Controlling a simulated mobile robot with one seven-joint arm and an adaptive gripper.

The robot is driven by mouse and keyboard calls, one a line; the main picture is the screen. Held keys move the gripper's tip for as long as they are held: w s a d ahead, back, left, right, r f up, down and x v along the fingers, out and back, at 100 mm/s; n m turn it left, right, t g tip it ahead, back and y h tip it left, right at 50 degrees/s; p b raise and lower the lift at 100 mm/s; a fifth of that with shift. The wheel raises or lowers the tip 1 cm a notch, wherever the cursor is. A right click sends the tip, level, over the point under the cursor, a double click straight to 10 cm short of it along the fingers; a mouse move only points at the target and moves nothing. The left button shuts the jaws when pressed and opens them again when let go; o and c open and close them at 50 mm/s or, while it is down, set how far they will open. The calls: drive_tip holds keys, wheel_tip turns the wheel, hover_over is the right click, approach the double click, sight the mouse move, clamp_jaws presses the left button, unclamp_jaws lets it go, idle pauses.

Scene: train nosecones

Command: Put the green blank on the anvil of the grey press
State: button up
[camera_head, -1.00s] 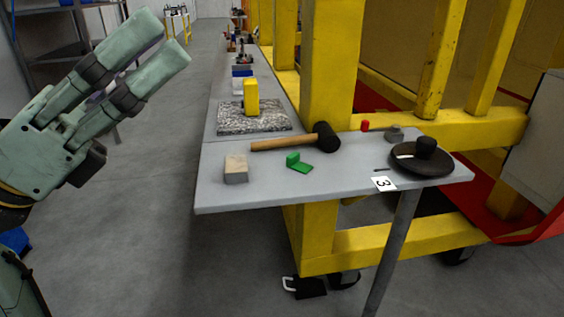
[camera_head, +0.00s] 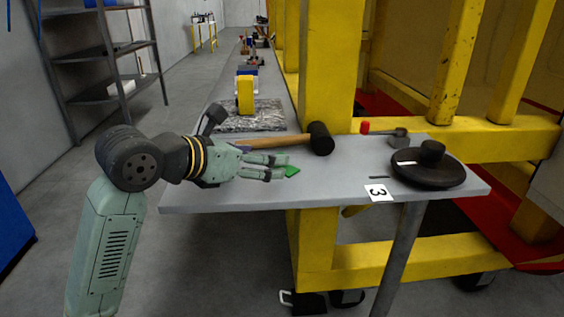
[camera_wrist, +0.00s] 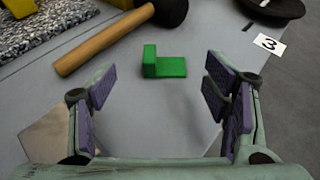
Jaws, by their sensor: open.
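The green blank (camera_head: 291,171) is a small L-shaped piece lying on the grey table. In the wrist view the blank (camera_wrist: 164,66) shows whole, with its upright part at the left. My gripper (camera_head: 270,167) is over the table, partly covering the blank in the head view. In the wrist view my gripper (camera_wrist: 162,88) is open and empty. The blank lies ahead of its fingers, roughly centred between them and apart from both. No thing shows clearly as a grey press with an anvil; a small grey object (camera_head: 398,137) at the table's back right is too small to tell.
A wooden-handled hammer (camera_head: 320,139) lies just behind the blank. A yellow block (camera_head: 245,95) stands on a speckled slab (camera_head: 270,115). A black disc with a knob (camera_head: 430,177) and a tag "3" (camera_head: 379,192) are right. A pale block (camera_wrist: 48,138) lies by the left finger.

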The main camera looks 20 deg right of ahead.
drive_tip(key=shift+s+p+x, duration=0.1)
drive_tip(key=shift+p+x, duration=0.3)
drive_tip(key=shift+x, duration=1.1)
drive_tip(key=shift+s+p+x, duration=0.15)
drive_tip(key=shift+p+x, duration=0.2)
drive_tip(key=shift+x, duration=1.15)
drive_tip(key=shift+d, duration=0.2)
drive_tip(key=shift+c, duration=0.4)
drive_tip(key=c, duration=1.2)
drive_tip(key=shift+o, duration=0.2)
drive_tip(key=shift+r, duration=0.1)
